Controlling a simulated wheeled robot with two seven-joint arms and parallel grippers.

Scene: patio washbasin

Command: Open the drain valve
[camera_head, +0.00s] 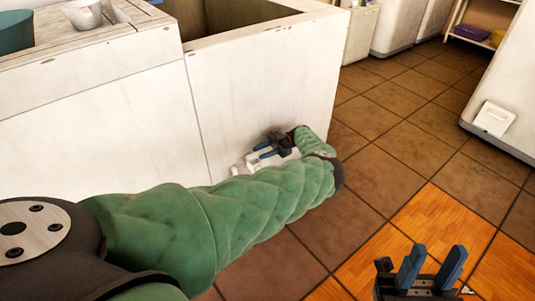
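The white washbasin (110,120) has a plain side panel facing me. A small white fitting (252,162) shows low on that panel, which may be the drain valve; its handle and setting are too small and covered to make out. My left gripper (264,151), with blue fingers, is right at this fitting, pointing left along the panel. I cannot tell whether the fingers touch or grip it. My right gripper (436,252) is at the bottom right, with its two blue fingers apart and nothing between them.
The basin's hollow (220,16) opens at the top. A teal pot (15,32) and a white cup (83,13) stand on the ledge at upper left. White cabinets line the back and right. The tiled floor (400,150) right of the basin is clear.

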